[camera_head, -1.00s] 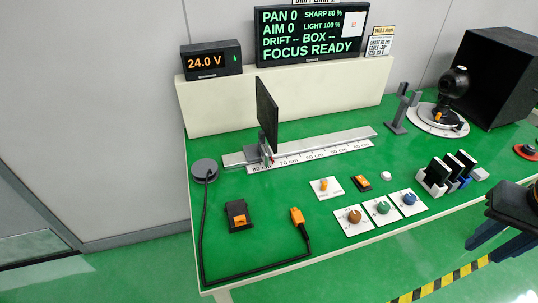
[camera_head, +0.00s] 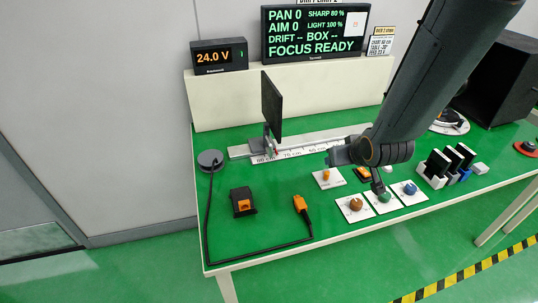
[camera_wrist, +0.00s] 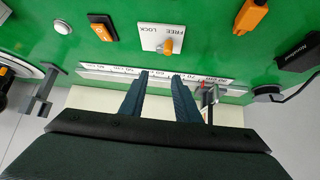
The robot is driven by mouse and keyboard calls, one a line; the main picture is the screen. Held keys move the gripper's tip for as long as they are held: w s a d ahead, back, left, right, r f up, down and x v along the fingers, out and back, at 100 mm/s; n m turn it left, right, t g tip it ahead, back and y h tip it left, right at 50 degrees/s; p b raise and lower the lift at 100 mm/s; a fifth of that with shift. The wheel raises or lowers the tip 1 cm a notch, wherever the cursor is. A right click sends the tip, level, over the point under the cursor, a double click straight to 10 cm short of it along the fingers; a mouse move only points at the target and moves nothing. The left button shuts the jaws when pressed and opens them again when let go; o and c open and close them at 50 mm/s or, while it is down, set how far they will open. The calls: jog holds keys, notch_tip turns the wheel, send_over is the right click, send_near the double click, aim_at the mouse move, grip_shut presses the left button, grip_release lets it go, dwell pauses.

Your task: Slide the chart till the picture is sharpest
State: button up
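The chart is a dark upright panel (camera_head: 272,108) on a carriage near the 80 cm end of the scaled rail (camera_head: 312,141). In the wrist view the carriage (camera_wrist: 207,92) is right of my fingers, and the scale (camera_wrist: 125,71) runs beyond their tips. My gripper (camera_head: 338,155) is in front of the rail, right of the chart and apart from it. In the wrist view its two fingers (camera_wrist: 159,74) are spread with nothing between them. The screen (camera_head: 312,33) reads SHARP 80 %, LIGHT 100 % and FOCUS READY.
A FREE/LOCK plate with an orange lever (camera_wrist: 168,46) lies before the rail; its setting is unclear. Brown (camera_head: 355,203), green (camera_head: 384,197) and blue (camera_head: 409,188) knobs stand in front, under my arm. A black cable with an orange plug (camera_head: 300,203) lies at left front.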

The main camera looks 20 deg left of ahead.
aim_at(271, 153)
jog(key=a+f+y, duration=0.1)
jog(key=a, duration=0.2)
jog(key=w+a+f+n+y, duration=0.1)
jog(key=a, duration=0.2)
jog(key=a+f+n+t+y+b, duration=0.1)
jog(key=a, duration=0.2)
jog(key=shift+w+a, duration=0.35)
jog(key=a+y, duration=0.1)
jog(key=a, duration=0.1)
jog(key=a+n+y, duration=0.1)
jog(key=a, duration=0.1)
jog(key=a+f, duration=0.1)
jog(key=a, duration=0.2)
jog(key=shift+s+a+n+t+y+b, duration=0.1)
jog(key=shift+s+n+t+y+b, duration=0.2)
jog(key=shift+t+y, duration=0.1)
jog(key=p+x, duration=0.1)
jog(key=x, duration=0.6)
jog(key=shift+w+a+p, duration=0.1)
jog(key=shift+w+p, duration=0.15)
jog(key=shift+p, duration=0.05)
grip_shut()
